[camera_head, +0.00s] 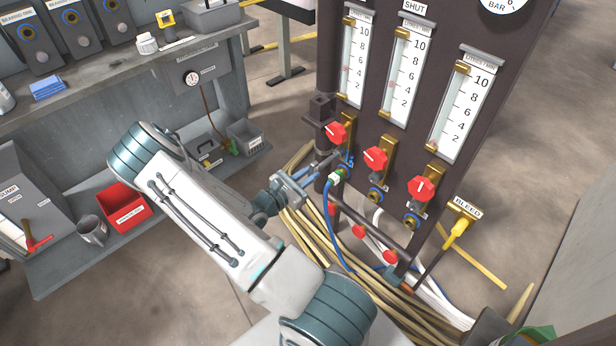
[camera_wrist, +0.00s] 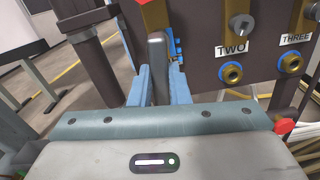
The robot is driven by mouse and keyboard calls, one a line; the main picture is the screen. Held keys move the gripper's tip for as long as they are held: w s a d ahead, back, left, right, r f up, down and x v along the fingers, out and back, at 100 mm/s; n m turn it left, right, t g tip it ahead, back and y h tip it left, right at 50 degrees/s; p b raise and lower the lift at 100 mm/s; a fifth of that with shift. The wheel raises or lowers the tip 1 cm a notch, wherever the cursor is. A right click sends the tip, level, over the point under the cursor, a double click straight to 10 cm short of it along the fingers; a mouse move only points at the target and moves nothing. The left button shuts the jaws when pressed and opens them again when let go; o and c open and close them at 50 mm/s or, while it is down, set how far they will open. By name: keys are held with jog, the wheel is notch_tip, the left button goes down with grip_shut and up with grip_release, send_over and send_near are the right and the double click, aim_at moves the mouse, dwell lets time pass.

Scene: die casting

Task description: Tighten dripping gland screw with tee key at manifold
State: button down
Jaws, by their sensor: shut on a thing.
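My gripper (camera_head: 303,184) is at the left side of the dark manifold panel (camera_head: 388,145), low beside the leftmost red knob (camera_head: 336,132). In the wrist view its two blue fingers (camera_wrist: 158,88) are shut on an upright dark grey bar (camera_wrist: 157,66), seemingly the tee key's handle. The rest of the key is hidden behind the bar and fingers. A blue fitting (camera_wrist: 173,44) shows just behind the bar; whether the key touches it I cannot tell. Brass ports with blue rings sit under the plates TWO (camera_wrist: 231,73) and THREE (camera_wrist: 290,63). No drip is visible.
A blue hose (camera_head: 342,245) hangs from a green and white connector (camera_head: 339,176) close to my gripper. Pale hoses (camera_head: 300,240) run below. A yellow bleed handle (camera_head: 458,229) is at right. A bench (camera_head: 140,62) with a red bin (camera_head: 124,208) below stands left.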

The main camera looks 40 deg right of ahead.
jog(key=shift+m, duration=0.6)
jog(key=shift+r+n, duration=0.1)
jog(key=shift+n, duration=0.2)
jog(key=shift+n+p, duration=0.5)
jog(key=shift+a, duration=0.1)
jog(key=shift+s+a, duration=0.15)
jog(key=shift+a, duration=1.25)
jog(key=shift+s+a+p, duration=0.15)
jog(key=shift+a+p, duration=0.25)
jog(key=shift+a, duration=2.05)
